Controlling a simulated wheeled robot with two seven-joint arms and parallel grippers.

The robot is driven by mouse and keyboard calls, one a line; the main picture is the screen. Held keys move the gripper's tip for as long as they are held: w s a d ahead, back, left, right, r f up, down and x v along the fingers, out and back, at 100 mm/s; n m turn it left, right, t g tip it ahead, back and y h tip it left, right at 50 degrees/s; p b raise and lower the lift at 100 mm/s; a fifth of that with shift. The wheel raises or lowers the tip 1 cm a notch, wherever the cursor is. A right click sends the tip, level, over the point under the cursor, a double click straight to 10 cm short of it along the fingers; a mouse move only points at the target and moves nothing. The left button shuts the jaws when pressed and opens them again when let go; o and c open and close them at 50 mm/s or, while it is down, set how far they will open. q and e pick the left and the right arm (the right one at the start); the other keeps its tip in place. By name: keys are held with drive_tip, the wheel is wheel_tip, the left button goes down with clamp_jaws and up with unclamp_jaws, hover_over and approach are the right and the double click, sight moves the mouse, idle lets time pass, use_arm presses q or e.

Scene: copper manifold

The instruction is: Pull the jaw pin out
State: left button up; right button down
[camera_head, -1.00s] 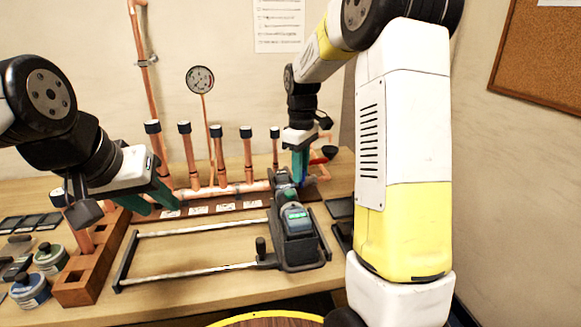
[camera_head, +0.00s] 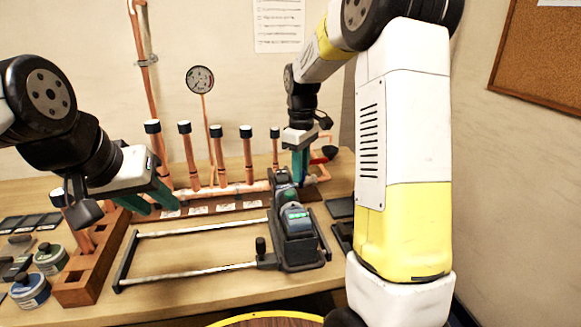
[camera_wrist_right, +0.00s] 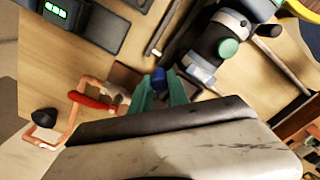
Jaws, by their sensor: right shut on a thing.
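The grey press tool (camera_head: 297,232), with a lit green display, rests on the bench right of centre. Its jaw end (camera_head: 283,181) points toward the copper manifold (camera_head: 235,190). My right gripper (camera_head: 300,166) points down just behind and right of the jaw end. In the right wrist view its green fingers (camera_wrist_right: 160,92) are shut on a small blue piece, which looks like the jaw pin (camera_wrist_right: 158,76). The pin's lower end and whether it still sits in the jaw are hidden. My left gripper (camera_head: 150,203) is open and empty above the bench at left.
Several capped copper risers stand along the manifold behind the tool. A red-handled valve (camera_head: 322,156) is right of my right gripper. A metal rail frame (camera_head: 190,273) lies in front. A wooden block (camera_head: 88,272) and tins (camera_head: 30,290) stand at left.

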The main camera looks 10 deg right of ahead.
drive_tip(key=shift+w+d, duration=0.15)
drive_tip(key=shift+d, duration=2.6)
drive_tip(key=c, duration=1.3)
unclamp_jaws()
drive_tip(key=shift+d, duration=0.1)
drive_tip(key=shift+o, duration=0.2)
drive_tip(key=shift+r, duration=0.1)
wheel_tip(320, 180, up, 8)
